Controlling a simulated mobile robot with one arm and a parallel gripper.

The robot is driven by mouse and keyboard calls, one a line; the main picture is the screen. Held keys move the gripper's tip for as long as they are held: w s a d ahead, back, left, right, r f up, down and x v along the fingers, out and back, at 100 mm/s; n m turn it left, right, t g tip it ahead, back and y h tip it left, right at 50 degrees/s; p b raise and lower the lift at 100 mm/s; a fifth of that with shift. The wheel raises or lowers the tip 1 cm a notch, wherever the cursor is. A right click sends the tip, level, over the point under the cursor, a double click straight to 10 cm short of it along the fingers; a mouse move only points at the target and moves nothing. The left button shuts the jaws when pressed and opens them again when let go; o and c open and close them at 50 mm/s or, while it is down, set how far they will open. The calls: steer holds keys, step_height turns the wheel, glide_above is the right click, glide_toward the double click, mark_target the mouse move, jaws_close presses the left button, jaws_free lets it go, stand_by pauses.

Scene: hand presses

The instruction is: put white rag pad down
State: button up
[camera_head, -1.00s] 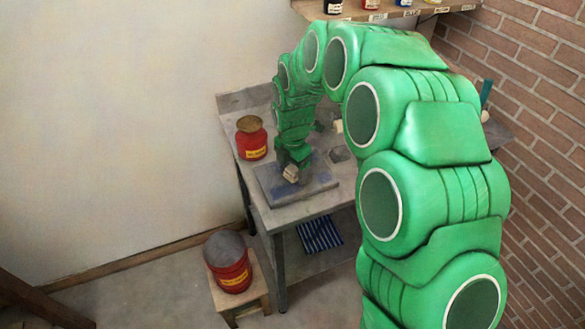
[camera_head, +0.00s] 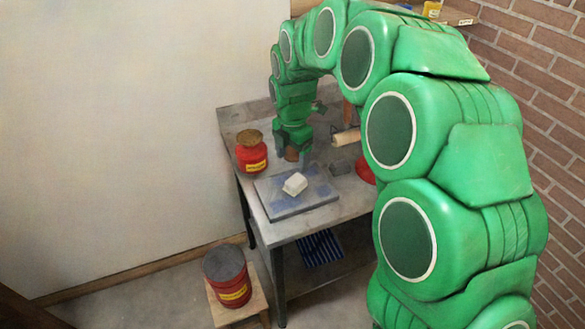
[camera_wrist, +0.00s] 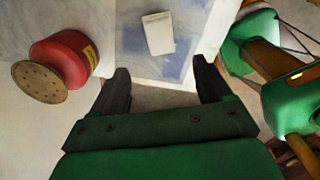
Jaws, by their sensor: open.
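The white rag pad (camera_head: 295,184) lies on the grey, blue-stained slab (camera_head: 285,211) on the workbench. In the wrist view the pad (camera_wrist: 158,33) lies flat beyond my fingertips, with nothing touching it. My gripper (camera_head: 292,160) hangs behind the pad in the head view, apart from it. In the wrist view my gripper's two dark fingers (camera_wrist: 160,75) are spread wide with nothing between them.
A red can with a perforated lid (camera_head: 251,155) stands left of the slab. A roller (camera_head: 345,137) and a small dark block (camera_head: 340,169) lie right of it. A red drum (camera_head: 229,281) sits on a stool. A striped cloth (camera_head: 320,248) lies under the bench.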

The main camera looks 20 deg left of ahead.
step_height(320, 180, up, 2)
stand_by(0.4)
steer(key=s+d+r+m, duration=0.3)
steer(key=s+d+m, duration=0.15)
steer(key=d, duration=0.35)
steer(key=s+d+r+m, duration=0.3)
steer(key=d+m, duration=0.3)
steer(key=d, duration=0.3)
steer(key=s+d+r+m, duration=0.2)
steer(key=s+d+m, duration=0.25)
steer(key=d, duration=0.35)
steer(key=s+d+m+g, duration=0.1)
steer(key=s+d+m, duration=0.6)
steer(key=s, duration=0.3)
steer(key=s+d+f+m, duration=0.1)
steer(key=s+d+m, duration=0.6)
steer(key=s+m, duration=0.2)
steer(key=shift+s+g, duration=0.4)
steer(key=shift+s, duration=0.3)
steer(key=shift+o, duration=0.2)
steer(key=shift+f, duration=0.1)
